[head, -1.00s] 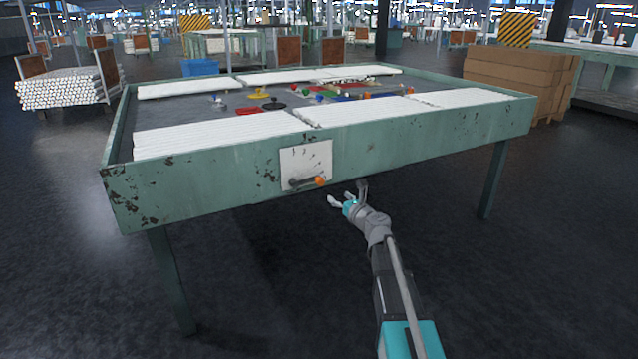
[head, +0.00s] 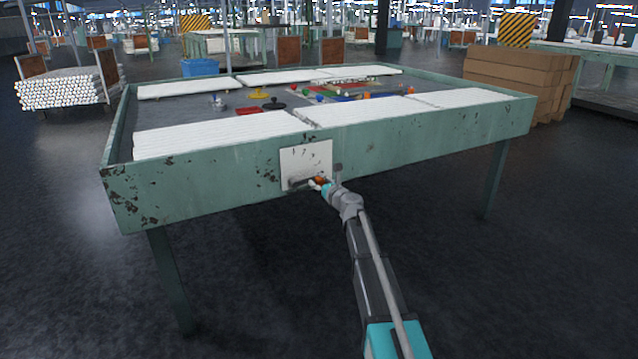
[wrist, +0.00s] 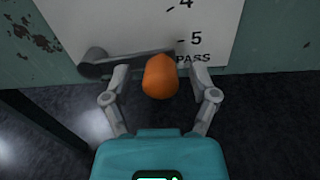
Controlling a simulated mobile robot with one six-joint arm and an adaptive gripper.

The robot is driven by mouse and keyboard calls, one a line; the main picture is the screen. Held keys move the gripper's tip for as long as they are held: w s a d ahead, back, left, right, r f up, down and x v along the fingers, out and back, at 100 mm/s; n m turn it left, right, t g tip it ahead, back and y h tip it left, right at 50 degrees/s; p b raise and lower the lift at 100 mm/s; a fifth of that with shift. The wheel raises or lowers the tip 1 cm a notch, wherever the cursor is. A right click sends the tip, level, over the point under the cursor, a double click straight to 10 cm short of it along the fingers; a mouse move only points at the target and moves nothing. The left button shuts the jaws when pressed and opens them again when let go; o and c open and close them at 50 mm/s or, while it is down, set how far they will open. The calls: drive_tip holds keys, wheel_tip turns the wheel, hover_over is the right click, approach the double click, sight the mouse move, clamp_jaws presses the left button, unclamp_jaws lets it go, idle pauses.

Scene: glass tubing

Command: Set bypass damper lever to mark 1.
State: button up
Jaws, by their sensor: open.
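The bypass damper lever is a dark arm with an orange knob (wrist: 160,77), mounted on a white plate (head: 307,160) on the table's front apron. The lever's dark arm (wrist: 110,62) runs from a pivot at left to the knob at right, almost level. In the wrist view the plate shows marks 4 and 5 and the letters "PASS"; mark 1 is out of that view. My gripper (head: 321,184) is open, its two fingers on either side of the knob. I cannot tell whether either finger touches it. In the head view my gripper partly hides the knob.
The green table (head: 210,184) has chipped paint and a raised rim. White tubing stacks (head: 220,132) and small coloured items lie on top. Cardboard boxes (head: 515,80) stand at the right and a tubing cart (head: 68,88) at the left. The floor before the table is clear.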

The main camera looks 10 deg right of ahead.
drive_tip(key=shift+w, duration=0.1)
clamp_jaws()
drive_tip(key=shift+a, duration=0.35)
drive_tip(key=shift+d, duration=0.1)
